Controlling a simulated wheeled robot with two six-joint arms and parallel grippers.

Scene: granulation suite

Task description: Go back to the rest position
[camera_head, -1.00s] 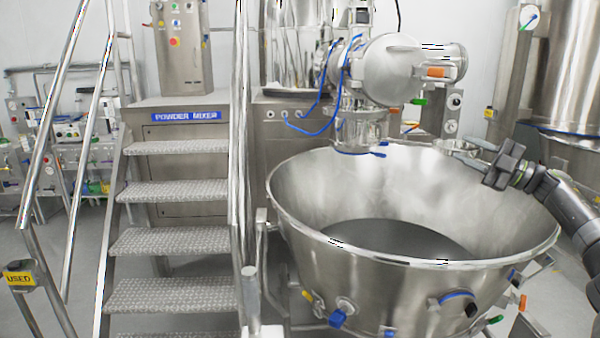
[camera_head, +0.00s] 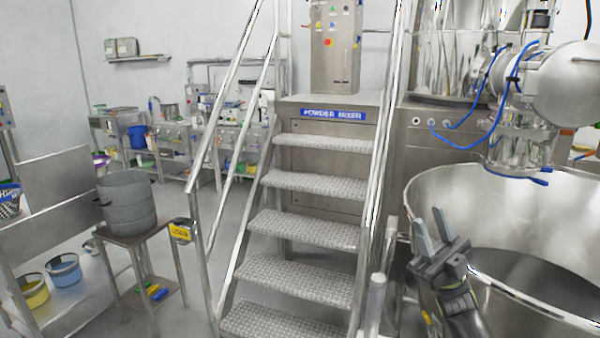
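My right gripper (camera_head: 431,230) is in the lower right of the head view, in front of the left side of the large steel mixing bowl (camera_head: 440,187). Its two pale fingers point up and stand apart, with nothing visible between them. Its arm comes up from the bottom edge and covers part of the bowl's rim and wall. My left gripper is out of the picture.
Steel steps (camera_head: 307,227) with handrails rise to the powder mixer platform, left of my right gripper. A grey round container (camera_head: 126,203) stands on a small table at left. Several buckets and bins sit on the left. Some grey floor (camera_head: 230,205) is clear.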

